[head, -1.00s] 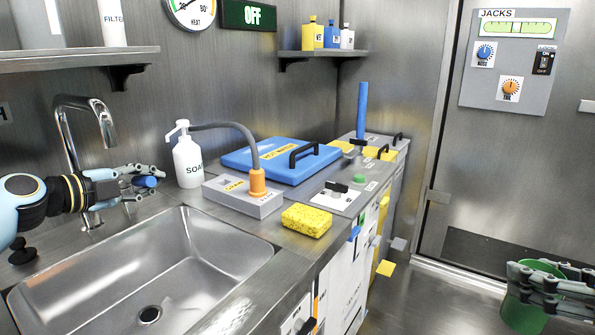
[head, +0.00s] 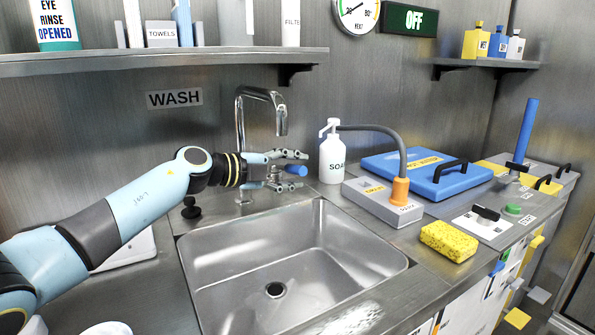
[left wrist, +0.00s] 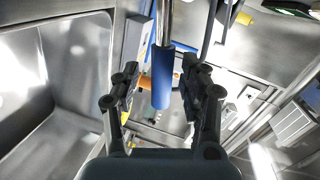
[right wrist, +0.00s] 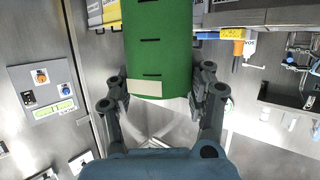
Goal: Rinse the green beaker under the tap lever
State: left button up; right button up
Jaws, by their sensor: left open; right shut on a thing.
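The tap lever, with a blue handle (head: 295,170), sticks out beside the chrome tap (head: 262,95) at the sink's back edge. My open left gripper (head: 288,170) has its fingers on either side of the blue handle. In the left wrist view the blue handle (left wrist: 162,82) stands between the spread fingers, and I cannot tell whether they touch it. The green beaker (right wrist: 158,45) shows in the right wrist view, with dark marks and a pale label. My right gripper (right wrist: 160,88) is shut on it. Beaker and right gripper are out of the head view.
The empty steel sink (head: 235,262) lies below the tap. To its right are a soap bottle (head: 333,160), a grey box with a hose (head: 383,205), a yellow sponge (head: 449,241) and a blue-lidded case (head: 425,172). A shelf (head: 165,62) runs above the tap.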

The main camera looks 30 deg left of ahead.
pick_arm(q)
jog(key=v, duration=1.1)
jog(key=shift+s+a, duration=0.15)
jog(key=shift+s, duration=0.05)
